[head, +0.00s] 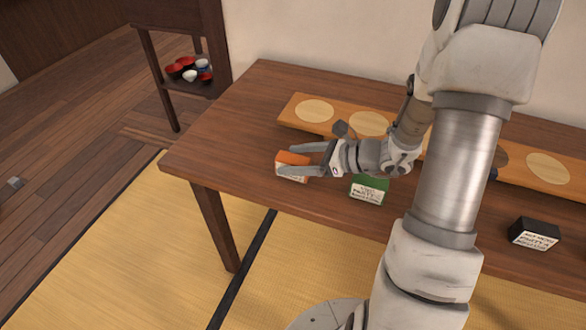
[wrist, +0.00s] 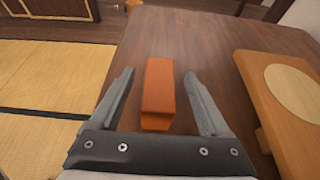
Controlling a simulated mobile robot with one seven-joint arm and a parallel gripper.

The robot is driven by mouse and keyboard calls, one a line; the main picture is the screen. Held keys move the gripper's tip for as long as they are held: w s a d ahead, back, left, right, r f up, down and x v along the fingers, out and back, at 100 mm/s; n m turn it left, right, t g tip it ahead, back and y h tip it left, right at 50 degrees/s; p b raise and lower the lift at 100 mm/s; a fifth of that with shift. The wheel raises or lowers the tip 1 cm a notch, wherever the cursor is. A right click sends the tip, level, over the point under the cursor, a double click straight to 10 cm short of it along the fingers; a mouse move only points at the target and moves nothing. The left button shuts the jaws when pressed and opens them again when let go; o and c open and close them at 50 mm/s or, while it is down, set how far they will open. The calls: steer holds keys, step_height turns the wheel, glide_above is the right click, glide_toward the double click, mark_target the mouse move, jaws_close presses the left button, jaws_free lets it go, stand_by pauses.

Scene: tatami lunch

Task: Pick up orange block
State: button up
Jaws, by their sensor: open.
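The orange block (head: 292,159) lies on the dark wooden table near its left end, with a white printed label on its front face. In the wrist view the orange block (wrist: 158,92) lies between my two open fingers, with a gap on each side. My gripper (head: 298,158) reaches in from the right, and its fingers partly cover the block in the head view. My gripper (wrist: 160,82) is open and holds nothing. I cannot tell the exact height of the fingertips against the block.
A green block (head: 369,188) stands under my wrist, and a black block (head: 534,233) is further right. A wooden board (head: 287,115) with round pale discs lies along the back of the table. The table's left end (head: 215,140) is clear. A side shelf (head: 190,84) holds several bowls.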

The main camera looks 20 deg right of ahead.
mark_target(282, 161)
steer(key=b+x, duration=0.1)
steer(key=x, duration=0.3)
steer(key=shift+s+d+f, duration=0.1)
steer(key=shift+f, duration=0.05)
jaws_close()
